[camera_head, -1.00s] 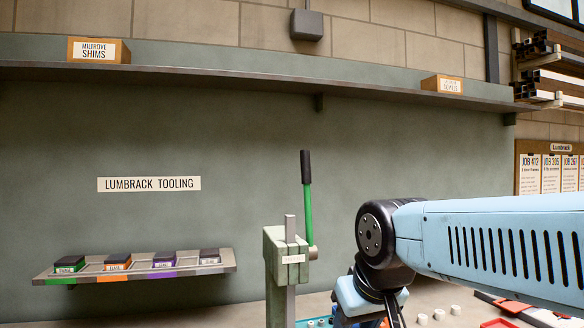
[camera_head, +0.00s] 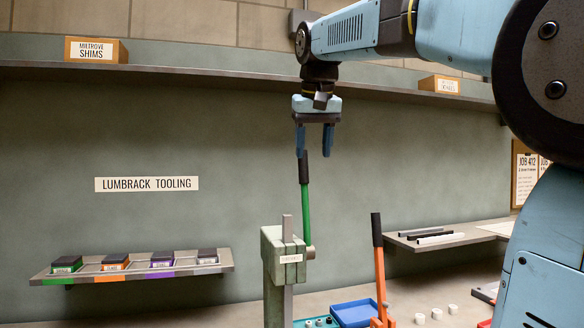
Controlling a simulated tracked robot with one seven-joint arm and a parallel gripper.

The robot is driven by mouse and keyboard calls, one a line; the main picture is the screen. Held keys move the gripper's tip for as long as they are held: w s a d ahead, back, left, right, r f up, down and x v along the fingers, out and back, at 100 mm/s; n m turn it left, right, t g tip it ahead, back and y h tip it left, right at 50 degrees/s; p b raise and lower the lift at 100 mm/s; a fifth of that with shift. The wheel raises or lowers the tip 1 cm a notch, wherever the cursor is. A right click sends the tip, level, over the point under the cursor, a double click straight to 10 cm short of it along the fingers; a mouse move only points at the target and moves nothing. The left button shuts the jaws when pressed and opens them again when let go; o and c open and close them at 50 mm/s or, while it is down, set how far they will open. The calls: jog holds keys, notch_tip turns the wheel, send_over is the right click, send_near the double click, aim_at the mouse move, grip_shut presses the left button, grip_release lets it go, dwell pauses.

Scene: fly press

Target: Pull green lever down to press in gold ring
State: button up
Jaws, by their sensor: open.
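The green lever (camera_head: 306,212) stands upright on the right side of the pale green press (camera_head: 272,250), with a black grip (camera_head: 304,168) at its top. My gripper (camera_head: 314,155) points down with its two blue fingers apart, around or just above the top of the black grip. I cannot tell whether the grip is between the fingers or behind them. The gripper holds nothing that I can see. The gold ring is not visible; the lower part of the press is cut off by the frame's bottom edge.
An orange lever with a black handle (camera_head: 377,232) stands to the right of the press. A blue tray (camera_head: 354,313) and several small white pieces (camera_head: 437,314) lie on the bench. A shelf with several black-topped blocks (camera_head: 115,261) is at left. A long shelf (camera_head: 200,73) runs behind my gripper.

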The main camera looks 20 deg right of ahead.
send_near(303, 166)
jog(key=shift+m, duration=0.4)
jog(key=x, duration=0.3)
jog(key=w+x, duration=0.1)
jog(key=x, duration=0.7)
jog(key=shift+w+d+r, duration=0.25)
jog(key=shift+w+r, duration=0.1)
jog(key=shift+r, duration=0.05)
grip_shut()
